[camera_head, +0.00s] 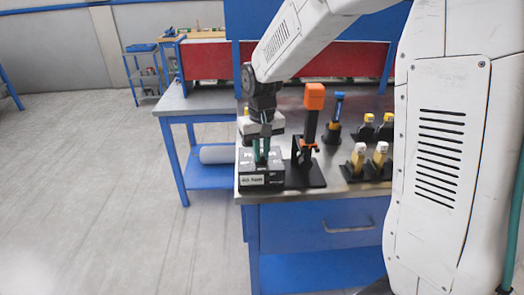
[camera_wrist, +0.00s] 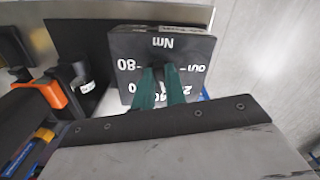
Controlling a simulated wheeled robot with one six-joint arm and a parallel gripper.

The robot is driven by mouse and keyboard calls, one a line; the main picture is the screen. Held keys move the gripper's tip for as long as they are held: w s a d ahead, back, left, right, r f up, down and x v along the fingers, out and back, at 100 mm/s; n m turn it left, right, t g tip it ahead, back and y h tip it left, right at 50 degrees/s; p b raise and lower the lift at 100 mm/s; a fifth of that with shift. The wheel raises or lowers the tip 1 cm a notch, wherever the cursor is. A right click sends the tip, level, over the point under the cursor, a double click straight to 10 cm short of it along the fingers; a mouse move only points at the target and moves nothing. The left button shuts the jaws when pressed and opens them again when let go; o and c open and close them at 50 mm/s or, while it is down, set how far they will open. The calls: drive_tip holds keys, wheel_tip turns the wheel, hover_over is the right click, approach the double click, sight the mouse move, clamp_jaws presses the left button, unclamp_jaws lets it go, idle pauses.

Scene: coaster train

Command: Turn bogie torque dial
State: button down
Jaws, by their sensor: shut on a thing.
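The torque dial's dark box (camera_head: 275,176) stands at the near left corner of the steel bench, with a white label on its front that seems to read 40 Nm. In the wrist view the box's face (camera_wrist: 150,46) shows upside-down white marks, including Nm and 80. My gripper (camera_head: 260,155) points down onto the top of the box. Its two green fingers, seen also in the wrist view (camera_wrist: 159,80), are shut on the dial at the middle of the face. The fingers and gripper body hide most of the dial and the lower marks.
An orange-headed tool (camera_head: 313,100) in a black stand is just right of the box. A blue-topped tool (camera_head: 336,110) and several yellow-capped items (camera_head: 358,155) stand farther right. The bench's left edge is close to the box. Open floor (camera_head: 90,190) lies left.

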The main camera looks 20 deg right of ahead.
drive_tip(key=shift+a+m, duration=0.1)
drive_tip(key=shift+m, duration=1.5)
drive_tip(key=c, duration=1.4)
unclamp_jaws()
drive_tip(key=shift+c, duration=0.2)
wheel_tip(320, 180, up, 8)
drive_tip(key=shift+f, duration=0.1)
